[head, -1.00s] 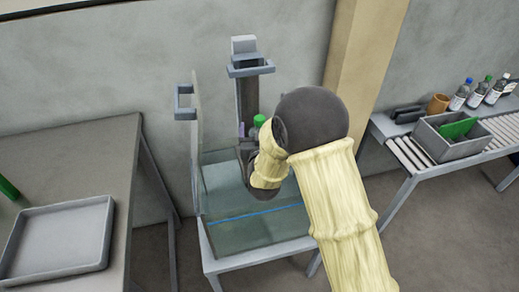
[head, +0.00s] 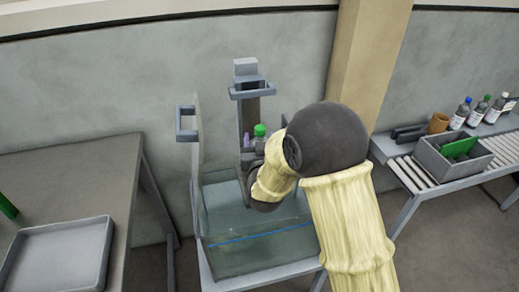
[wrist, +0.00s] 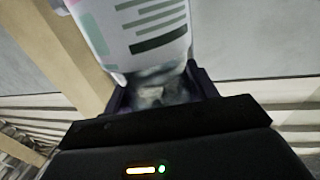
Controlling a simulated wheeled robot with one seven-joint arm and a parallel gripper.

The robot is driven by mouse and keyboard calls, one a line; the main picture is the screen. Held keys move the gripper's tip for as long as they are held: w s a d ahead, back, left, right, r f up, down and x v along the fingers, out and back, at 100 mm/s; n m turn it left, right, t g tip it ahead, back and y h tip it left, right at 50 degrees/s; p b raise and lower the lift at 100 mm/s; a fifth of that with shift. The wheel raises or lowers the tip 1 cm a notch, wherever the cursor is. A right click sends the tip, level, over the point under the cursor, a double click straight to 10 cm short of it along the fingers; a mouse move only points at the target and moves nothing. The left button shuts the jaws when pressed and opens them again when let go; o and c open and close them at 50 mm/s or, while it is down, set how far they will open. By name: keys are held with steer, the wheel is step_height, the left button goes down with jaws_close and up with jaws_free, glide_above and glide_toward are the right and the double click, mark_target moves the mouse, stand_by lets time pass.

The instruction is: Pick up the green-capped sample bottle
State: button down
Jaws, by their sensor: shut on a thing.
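The green-capped sample bottle (head: 260,131) stands roughly upright in front of the grey upright post of the machine in the head view. Its white printed label (wrist: 150,22) fills the upper middle of the wrist view; its cap is out of that frame. My gripper (wrist: 160,84) is shut on the bottle, with dark fingers on both sides of its lower part. In the head view my gripper (head: 250,160) is partly hidden behind my wrist. I cannot see the bottle's base in the head view.
A grey table with an empty tray (head: 60,260) and a green object (head: 6,205) is at left.

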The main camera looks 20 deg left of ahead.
step_height(320, 180, up, 6)
steer(key=shift+r, duration=0.2)
stand_by(0.5)
